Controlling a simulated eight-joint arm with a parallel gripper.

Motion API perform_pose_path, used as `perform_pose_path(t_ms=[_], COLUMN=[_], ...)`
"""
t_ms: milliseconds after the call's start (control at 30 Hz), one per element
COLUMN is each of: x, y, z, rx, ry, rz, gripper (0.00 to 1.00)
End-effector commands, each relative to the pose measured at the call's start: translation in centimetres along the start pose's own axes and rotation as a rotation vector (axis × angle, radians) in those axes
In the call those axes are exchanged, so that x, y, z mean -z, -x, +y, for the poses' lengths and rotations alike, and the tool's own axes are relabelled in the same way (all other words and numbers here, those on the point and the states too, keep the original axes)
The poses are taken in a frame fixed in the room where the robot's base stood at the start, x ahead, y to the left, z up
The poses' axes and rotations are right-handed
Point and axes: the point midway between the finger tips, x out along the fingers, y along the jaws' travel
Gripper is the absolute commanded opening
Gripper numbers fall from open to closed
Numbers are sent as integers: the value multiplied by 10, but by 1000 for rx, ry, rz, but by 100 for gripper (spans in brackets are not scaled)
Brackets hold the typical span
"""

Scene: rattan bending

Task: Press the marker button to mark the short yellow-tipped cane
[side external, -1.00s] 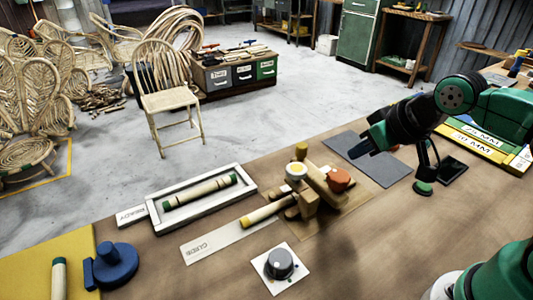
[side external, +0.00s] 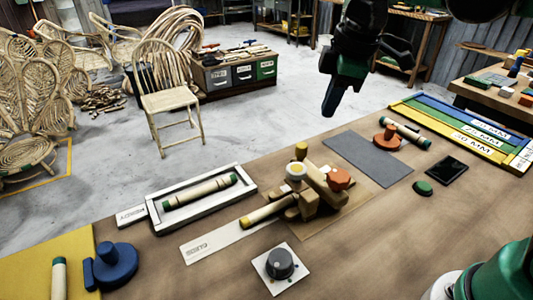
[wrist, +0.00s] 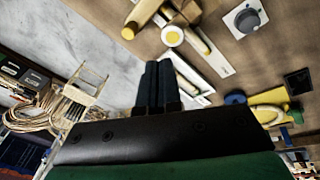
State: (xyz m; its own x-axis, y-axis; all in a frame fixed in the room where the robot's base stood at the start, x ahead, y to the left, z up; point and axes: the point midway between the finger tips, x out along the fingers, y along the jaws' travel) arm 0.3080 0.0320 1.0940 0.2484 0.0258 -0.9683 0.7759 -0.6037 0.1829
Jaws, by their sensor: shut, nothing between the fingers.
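A short yellow-tipped cane (side external: 268,211) lies in the wooden jig (side external: 308,202), its yellow end sticking out to the left. A white-rimmed round button with a yellow centre (side external: 296,171) sits on top of the jig; it also shows in the wrist view (wrist: 172,37). An orange knob (side external: 340,179) is at the jig's right side. I cannot tell for sure which part is the marker button. My gripper (side external: 328,112) is shut and empty, raised above and behind the jig, pointing down. Its closed fingers (wrist: 158,65) show in the wrist view.
A white tray (side external: 160,221) holding a green-tipped cane lies left of the jig. A grey dial (side external: 280,263) is in front. A green button (side external: 423,187), black pad (side external: 447,171), orange stand (side external: 387,139) and grey mat (side external: 350,143) lie right. A blue holder (side external: 117,265) stands at left.

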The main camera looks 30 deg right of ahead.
Motion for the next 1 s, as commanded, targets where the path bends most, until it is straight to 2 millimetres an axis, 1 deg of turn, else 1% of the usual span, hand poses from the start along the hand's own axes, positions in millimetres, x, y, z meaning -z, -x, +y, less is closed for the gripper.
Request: perform_pose_path(t_ms=[33,100,200,300,400,533,833,933,1000], x=[10,20,31,39,42,44,44,43,42], y=[4,8,12,15,16,16,15,10,3], z=[4,7,10,11,11,11,11,10,9], rx=[33,83,146,194,223,236,235,234,234], ry=[103,249,421,542,613,645,644,643,643], rz=[-24,-54,-83,-98,-104,-107,-106,-106,-106], gripper=[0,0,0,0,0,0,0,0,0])
